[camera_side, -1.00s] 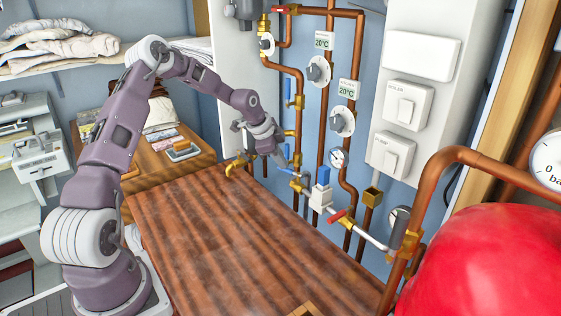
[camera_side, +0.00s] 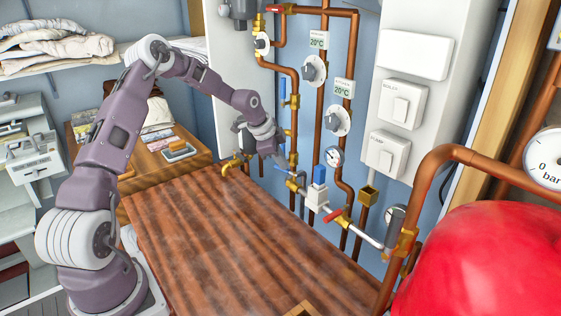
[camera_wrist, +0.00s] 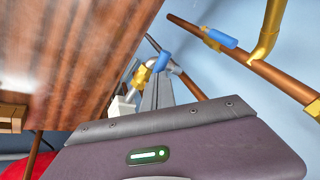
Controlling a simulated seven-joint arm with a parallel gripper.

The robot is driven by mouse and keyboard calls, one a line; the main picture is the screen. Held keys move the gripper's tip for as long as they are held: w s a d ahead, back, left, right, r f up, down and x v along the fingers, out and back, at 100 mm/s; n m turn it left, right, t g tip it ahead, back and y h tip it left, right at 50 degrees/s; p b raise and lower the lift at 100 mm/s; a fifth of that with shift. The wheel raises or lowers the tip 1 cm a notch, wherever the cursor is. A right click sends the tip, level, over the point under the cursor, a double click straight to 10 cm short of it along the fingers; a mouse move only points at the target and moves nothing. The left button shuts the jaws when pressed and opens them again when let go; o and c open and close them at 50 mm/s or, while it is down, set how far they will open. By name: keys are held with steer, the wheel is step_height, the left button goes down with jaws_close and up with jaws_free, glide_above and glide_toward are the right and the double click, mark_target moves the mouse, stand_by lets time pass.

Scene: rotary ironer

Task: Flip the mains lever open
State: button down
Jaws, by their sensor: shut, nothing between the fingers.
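No label naming the mains lever is readable. A low blue lever (camera_side: 282,161) sits on the pipework just behind the table's far edge. In the wrist view a blue lever (camera_wrist: 165,50) on a brass valve shows just beyond my fingers. My gripper (camera_side: 279,155) is shut and empty, close beside the low lever; whether it touches it I cannot tell. The grey fingers (camera_wrist: 157,92) show in the wrist view, partly hidden by the purple wrist housing. Another blue lever (camera_side: 282,92) is higher on a vertical copper pipe. A red lever (camera_side: 333,214) sits lower right.
A white box valve with blue top (camera_side: 318,194) stands right of my gripper. Copper pipes, dials and white switch boxes (camera_side: 388,153) line the wall. A large red vessel (camera_side: 490,265) fills the lower right. The wooden table (camera_side: 235,235) is mostly clear.

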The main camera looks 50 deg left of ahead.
steer(key=s+a+v, duration=0.1)
steer(key=v, duration=1.2)
steer(key=shift+a+f, duration=0.25)
steer(key=shift+a, duration=0.05)
steer(key=shift+s, duration=0.15)
